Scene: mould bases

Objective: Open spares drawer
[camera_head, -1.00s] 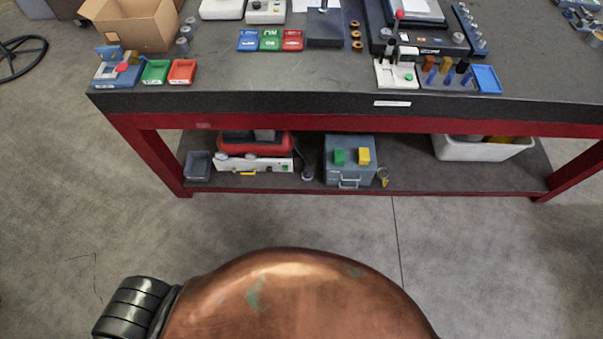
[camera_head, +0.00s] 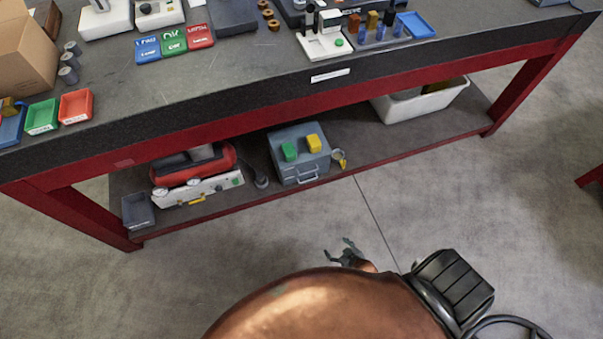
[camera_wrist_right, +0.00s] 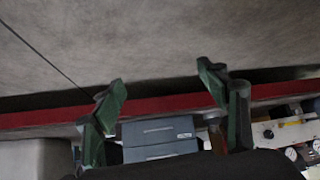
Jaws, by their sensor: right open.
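The grey-blue drawer box (camera_head: 288,172) stands on the lower shelf under the bench. A metal handle (camera_head: 308,173) is on its front, and the drawer looks shut. My right gripper (camera_head: 347,250) is open and empty, in front of and below the shelf, apart from the box. In the right wrist view the box (camera_wrist_right: 158,133) shows between the open fingers of the right gripper (camera_wrist_right: 165,88). My left gripper is out of view.
The red bench frame (camera_head: 200,137) runs above the lower shelf (camera_head: 358,150). A white device with gauges (camera_head: 200,189) and a small dark tray (camera_head: 138,211) are left of the box. A white bin (camera_head: 425,103) is to the right. The floor in front is clear.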

